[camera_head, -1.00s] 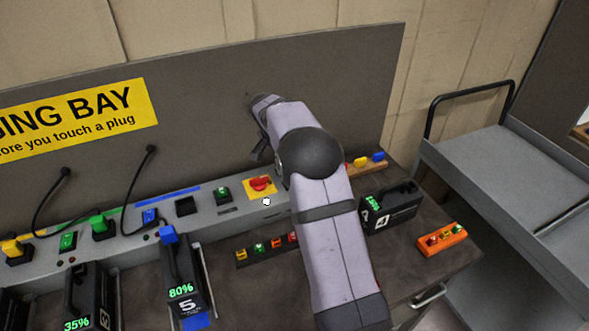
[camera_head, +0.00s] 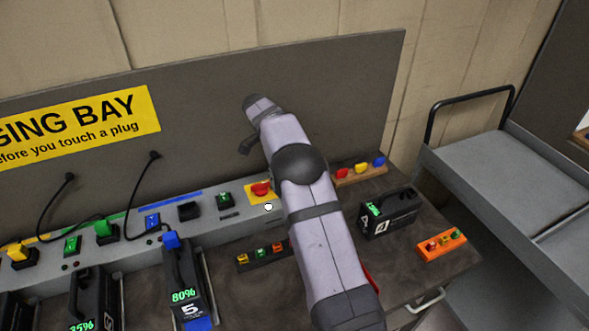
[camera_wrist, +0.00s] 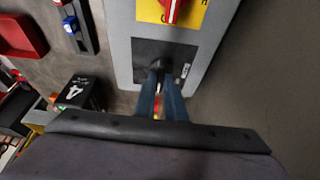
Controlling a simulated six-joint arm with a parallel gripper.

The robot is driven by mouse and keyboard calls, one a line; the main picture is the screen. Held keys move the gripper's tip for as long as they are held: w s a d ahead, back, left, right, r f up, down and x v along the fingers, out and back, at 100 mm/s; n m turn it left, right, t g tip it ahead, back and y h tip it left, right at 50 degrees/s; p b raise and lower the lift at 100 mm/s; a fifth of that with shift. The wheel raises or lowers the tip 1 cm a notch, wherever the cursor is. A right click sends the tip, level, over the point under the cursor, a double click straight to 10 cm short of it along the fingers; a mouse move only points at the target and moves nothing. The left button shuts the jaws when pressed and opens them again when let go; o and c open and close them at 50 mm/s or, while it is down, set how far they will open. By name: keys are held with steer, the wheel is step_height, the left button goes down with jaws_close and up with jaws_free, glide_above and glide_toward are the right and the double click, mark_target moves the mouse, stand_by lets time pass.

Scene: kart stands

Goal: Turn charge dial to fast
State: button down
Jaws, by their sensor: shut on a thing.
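In the wrist view, the blue fingers of my gripper (camera_wrist: 164,78) are close together at a dark square plate (camera_wrist: 144,48) on the grey console. They are shut on a small dark knob, which I take as the charge dial (camera_wrist: 156,65). It is mostly hidden between the fingertips, so its setting cannot be read. A small label (camera_wrist: 186,70) is on the plate beside the fingertips. In the head view, my arm covers this part of the console and the gripper is hidden.
A red rotary switch on a yellow plate (camera_head: 260,188) is close by, also in the wrist view (camera_wrist: 172,10). Battery 5 (camera_head: 183,285) and battery 4 (camera_head: 389,213) stand on the bench. An orange block (camera_head: 441,245) lies at right. A grey cart (camera_head: 500,160) stands beyond.

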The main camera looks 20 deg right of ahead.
steer(key=c, duration=1.8)
jaws_free()
steer(key=shift+b+v, duration=0.7)
steer(key=shift+v, duration=3)
steer(key=shift+a, duration=0.1)
